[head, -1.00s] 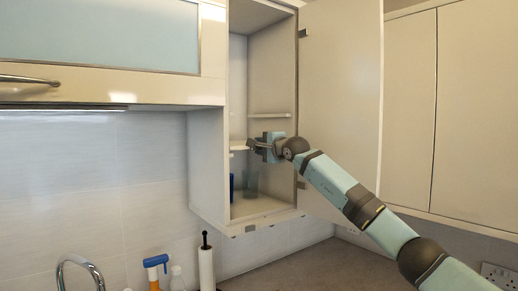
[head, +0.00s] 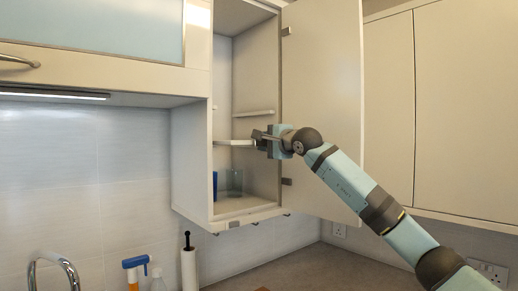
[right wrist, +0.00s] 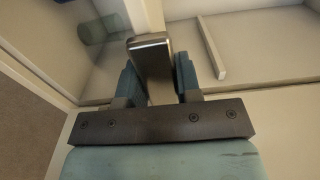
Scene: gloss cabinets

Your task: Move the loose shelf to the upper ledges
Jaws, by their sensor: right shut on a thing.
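The loose shelf (head: 237,143) is a thin pale board inside the open wall cabinet, roughly level. My right gripper (head: 266,137) is shut on its near end. In the right wrist view the board's shiny metallic edge (right wrist: 150,52) lies between the two fingers (right wrist: 158,80). One upper ledge (head: 254,113) is a short pale strip on the cabinet wall, above the shelf; it also shows in the right wrist view (right wrist: 211,48). Another ledge (head: 215,108) shows as a small tip on the left. The shelf is below both and apart from them. My left gripper is out of view.
The cabinet door (head: 322,105) stands open, just behind my right arm. A clear glass (head: 236,182) and a blue item (head: 215,186) stand on the cabinet floor (head: 240,205). Below are a paper towel roll (head: 189,268), a spray bottle (head: 133,272) and a tap (head: 55,262).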

